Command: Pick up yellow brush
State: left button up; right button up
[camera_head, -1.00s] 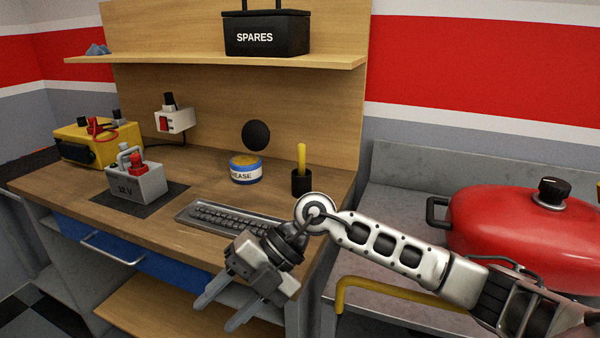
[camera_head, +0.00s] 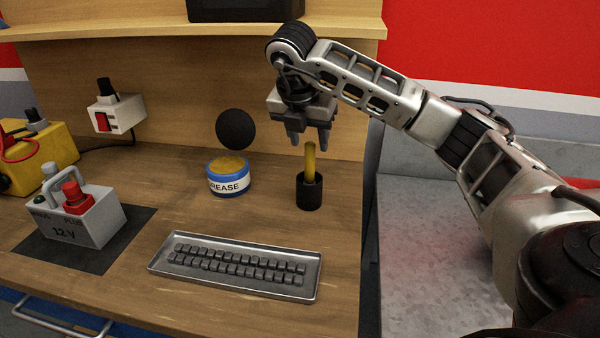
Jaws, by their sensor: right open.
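The yellow brush (camera_head: 310,160) stands upright in a small black cup (camera_head: 309,194) at the right side of the wooden bench. Its yellow handle sticks out of the top; its lower end is hidden in the cup. My right gripper (camera_head: 309,137) points down, open and empty, with its fingertips at about the height of the handle's top. In the picture the handle's top shows between and just below the fingertips. I cannot tell whether the fingers are in front of it or around it. My left gripper is not in view.
A grease tin (camera_head: 230,178) with a black round lid (camera_head: 236,130) behind it stands left of the cup. A metal tray of dark blocks (camera_head: 237,266) lies in front. A 12 V battery (camera_head: 78,212) sits on a dark mat at left. A shelf (camera_head: 150,28) runs above.

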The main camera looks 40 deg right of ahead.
aim_at(311, 156)
jog(key=shift+s+d+f, duration=0.1)
jog(key=shift+d+f, duration=0.1)
jog(key=shift+f, duration=0.3)
jog(key=shift+p+x, duration=0.5)
jog(key=shift+x, duration=1.75)
jog(key=shift+a, duration=0.15)
grip_shut()
jog(key=shift+a+r+b, duration=0.2)
jog(key=shift+r+b, duration=0.15)
jog(key=shift+b, duration=0.05)
jog(key=r, duration=0.6)
jog(key=shift+s+a+r, duration=0.2)
jog(key=shift+s+a, duration=0.1)
jog(key=shift+a, duration=0.05)
jog(key=s+a+p, duration=0.2)
jog(key=s+a, duration=0.9)
jog(key=a, duration=0.3)
jog(key=shift+s+a, duration=0.3)
jog(key=shift+s, duration=0.1)
